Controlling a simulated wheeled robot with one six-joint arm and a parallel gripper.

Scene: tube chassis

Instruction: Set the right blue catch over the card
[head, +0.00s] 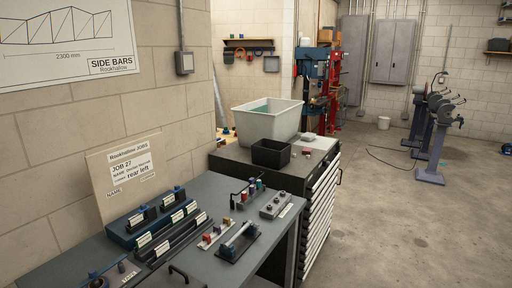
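The board leans against the block wall behind the bench. I cannot make out a blue catch at the card's edges. Below the board, a dark blue rack (122,236) holds dark blocks with small blue parts, one to the left (135,219) and one to the right (179,192). At this size I cannot tell whether these are catches or how they are set. My gripper is not in view.
The grey-green bench (222,190) also carries a clamp-like fixture (238,242), a grey block (276,205) and small coloured parts (215,234). A drawer cabinet (320,205) with a black bin (271,153) and a pale tub (267,120) stands behind.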

